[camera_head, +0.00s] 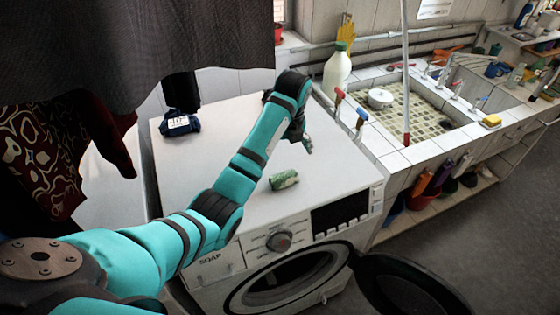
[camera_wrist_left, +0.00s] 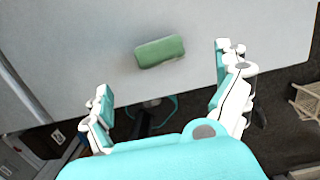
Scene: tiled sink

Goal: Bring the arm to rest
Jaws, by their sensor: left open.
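My left arm reaches in from the left in the head view, over the white washing machine (camera_head: 225,125). My left gripper (camera_head: 308,146) is above the machine's top, small and partly hidden by the wrist. In the left wrist view its two fingers (camera_wrist_left: 160,105) are spread wide with nothing between them. A green block-like item (camera_head: 284,180) lies on the machine top, apart from the gripper. It also shows in the left wrist view (camera_wrist_left: 160,52), beyond the fingertips. My right gripper is not in view.
The machine's round door (camera_head: 405,287) hangs open at the front. A dark blue item (camera_head: 178,124) lies at the back left of the top. Dark cloth hangs at upper left.

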